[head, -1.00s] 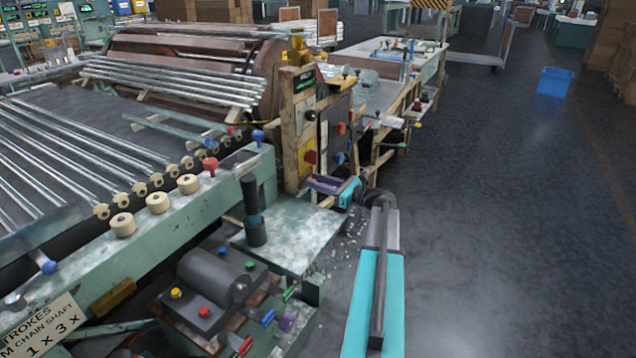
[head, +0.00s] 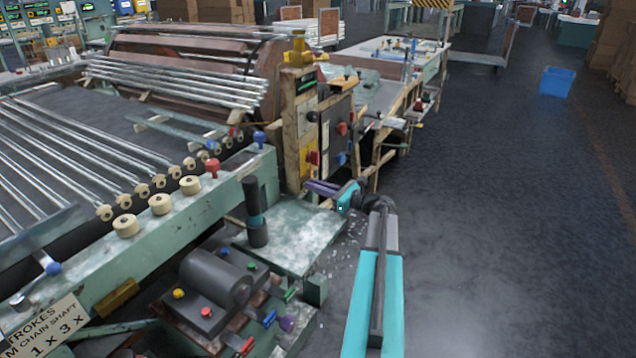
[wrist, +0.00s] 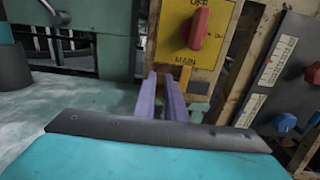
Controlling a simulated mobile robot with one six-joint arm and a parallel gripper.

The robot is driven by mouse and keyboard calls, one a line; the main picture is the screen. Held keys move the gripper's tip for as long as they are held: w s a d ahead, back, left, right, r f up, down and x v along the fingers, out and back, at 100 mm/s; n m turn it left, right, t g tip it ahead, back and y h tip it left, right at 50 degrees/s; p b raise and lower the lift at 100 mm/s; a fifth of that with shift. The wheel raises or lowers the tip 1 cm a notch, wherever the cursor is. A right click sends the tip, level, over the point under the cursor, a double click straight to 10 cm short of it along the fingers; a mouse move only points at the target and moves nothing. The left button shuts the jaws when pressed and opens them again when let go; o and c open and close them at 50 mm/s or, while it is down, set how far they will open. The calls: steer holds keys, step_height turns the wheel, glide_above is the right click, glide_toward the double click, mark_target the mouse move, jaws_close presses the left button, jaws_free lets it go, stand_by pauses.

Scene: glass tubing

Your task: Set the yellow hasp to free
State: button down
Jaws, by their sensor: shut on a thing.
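My gripper (wrist: 166,82) has two purple fingers close together, pointing at the panel's lower edge. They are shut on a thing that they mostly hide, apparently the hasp. In the head view my gripper (head: 310,186) is low against the wooden post, below the panel (head: 312,158). The hasp's setting cannot be told.
A worn green plate (head: 290,240) lies just below my gripper, with a dark upright handle (head: 255,210) at its left. A grey panel (wrist: 290,75) with blue and red knobs stands at the right. Floor (head: 500,220) to the right is clear.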

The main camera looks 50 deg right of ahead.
steer(key=shift+s+a, duration=0.1)
steer(key=shift+a, duration=0.2)
steer(key=c, duration=1.8)
jaws_free()
steer(key=shift+s+d, duration=0.1)
steer(key=v, duration=1.3)
steer(key=shift+s, duration=0.3)
steer(key=shift+f, duration=0.1)
